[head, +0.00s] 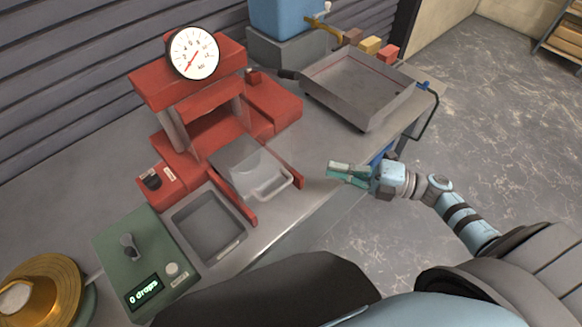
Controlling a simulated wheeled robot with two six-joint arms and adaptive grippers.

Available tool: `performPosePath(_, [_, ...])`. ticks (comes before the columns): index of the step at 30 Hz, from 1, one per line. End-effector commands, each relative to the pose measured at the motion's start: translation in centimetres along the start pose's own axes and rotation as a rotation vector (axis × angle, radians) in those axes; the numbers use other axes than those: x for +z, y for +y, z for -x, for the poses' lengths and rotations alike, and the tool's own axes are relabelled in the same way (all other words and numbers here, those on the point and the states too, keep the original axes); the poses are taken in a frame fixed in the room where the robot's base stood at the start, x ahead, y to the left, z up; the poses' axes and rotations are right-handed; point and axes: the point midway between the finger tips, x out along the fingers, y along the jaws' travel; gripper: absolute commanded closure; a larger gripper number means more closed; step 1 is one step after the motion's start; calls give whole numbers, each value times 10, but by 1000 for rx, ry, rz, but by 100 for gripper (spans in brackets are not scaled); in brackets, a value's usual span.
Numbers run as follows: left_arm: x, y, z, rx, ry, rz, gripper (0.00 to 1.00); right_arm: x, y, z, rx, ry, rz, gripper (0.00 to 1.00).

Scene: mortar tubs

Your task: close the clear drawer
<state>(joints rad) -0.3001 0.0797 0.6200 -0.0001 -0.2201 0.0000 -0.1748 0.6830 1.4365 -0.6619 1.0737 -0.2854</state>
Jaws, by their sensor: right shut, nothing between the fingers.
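The clear drawer (240,160) is a greyish, see-through box with a pale loop handle at its front. It sticks out of the front of the red press (205,130), between two red rails, so it stands open. My right gripper (334,171) is shut and empty. In the picture it is to the right of the drawer's handle, apart from it, near the table's front edge. My left gripper is not in view.
A grey bin (207,226) and a green device (143,262) reading "0 drops" stand left of the drawer. A gold round pan (42,290) is at far left. A large grey tray (358,88) stands at the back right. Bare tabletop lies right of the drawer.

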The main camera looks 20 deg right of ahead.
Motion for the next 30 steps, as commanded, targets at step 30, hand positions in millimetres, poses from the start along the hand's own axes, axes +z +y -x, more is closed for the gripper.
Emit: performPosePath(30, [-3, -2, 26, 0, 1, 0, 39, -26, -10, -104, -48, 213, 52, 100])
